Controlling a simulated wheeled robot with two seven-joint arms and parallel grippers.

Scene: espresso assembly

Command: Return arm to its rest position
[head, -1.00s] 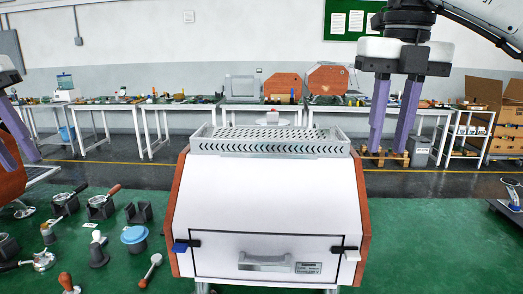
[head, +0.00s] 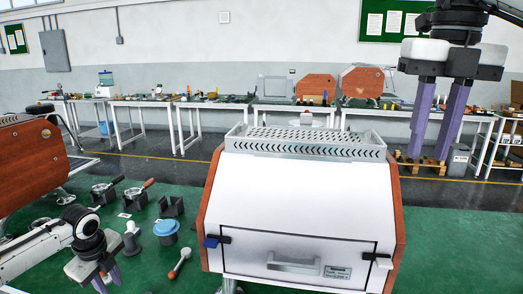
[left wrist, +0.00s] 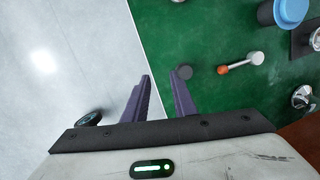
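My left gripper (head: 108,284) is low at the bottom left of the head view, pointing down near the table's front edge, its fingertips partly cut off. In the left wrist view its two purple fingers (left wrist: 160,77) are apart with nothing held between them. My right gripper (head: 427,158) hangs at the upper right of the head view, fingers down. It is open and empty, clear of the table. The white espresso machine (head: 290,195) with wooden side panels stands between the grippers; neither touches it.
On the green mat (head: 440,225) at left are portafilters (head: 137,199), a black stand (head: 170,206), a blue-topped tool (head: 166,231) and a small-handled tool (head: 180,263). A wooden-sided machine (head: 30,165) stands at far left. The mat right of the espresso machine is clear.

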